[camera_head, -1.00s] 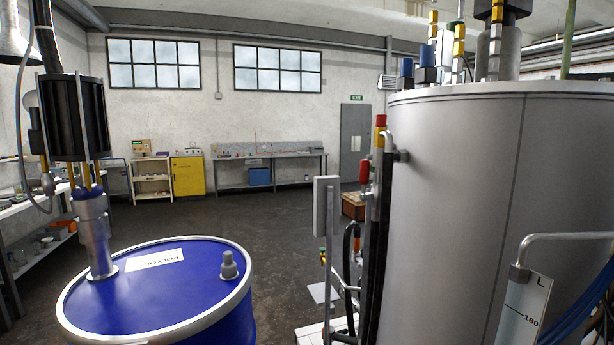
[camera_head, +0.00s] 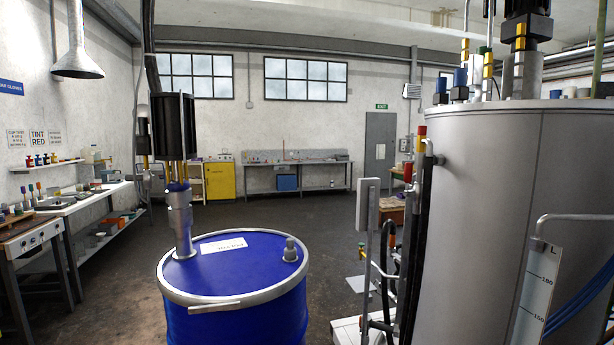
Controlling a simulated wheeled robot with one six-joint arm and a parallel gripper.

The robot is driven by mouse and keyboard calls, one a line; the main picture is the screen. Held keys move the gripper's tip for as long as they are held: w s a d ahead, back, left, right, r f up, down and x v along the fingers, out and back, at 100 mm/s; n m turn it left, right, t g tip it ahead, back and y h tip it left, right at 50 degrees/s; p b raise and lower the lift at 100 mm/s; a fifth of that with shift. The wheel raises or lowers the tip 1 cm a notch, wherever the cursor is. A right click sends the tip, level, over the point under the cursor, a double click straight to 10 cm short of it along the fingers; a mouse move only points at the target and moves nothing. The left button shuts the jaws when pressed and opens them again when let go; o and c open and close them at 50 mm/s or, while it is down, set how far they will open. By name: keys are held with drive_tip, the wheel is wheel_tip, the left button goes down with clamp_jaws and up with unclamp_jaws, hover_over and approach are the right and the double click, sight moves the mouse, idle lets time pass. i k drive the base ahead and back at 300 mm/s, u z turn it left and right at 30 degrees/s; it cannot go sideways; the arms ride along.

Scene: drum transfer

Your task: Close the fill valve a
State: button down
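A large grey tank (camera_head: 477,200) stands at the right. A vertical pipe assembly with a red and yellow fitting (camera_head: 421,138) runs down its left side. A small yellow-green fitting (camera_head: 362,251) sits low on the same assembly. I cannot tell which part is the fill valve, nor its open or shut state. A blue drum (camera_head: 235,275) stands at the centre left with a dark pump (camera_head: 173,127) on a metal tube in its lid. My gripper is not in view.
A grey box on a post (camera_head: 367,205) stands between drum and tank. A sight scale (camera_head: 535,295) is at the lower right. A cluttered bench (camera_head: 80,205) lines the left wall. Open floor (camera_head: 315,225) lies behind the drum; a yellow cabinet (camera_head: 221,178) is at the back.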

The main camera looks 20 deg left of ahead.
sight(408, 170)
drive_tip(key=u, duration=0.85)
drive_tip(key=i, duration=0.5)
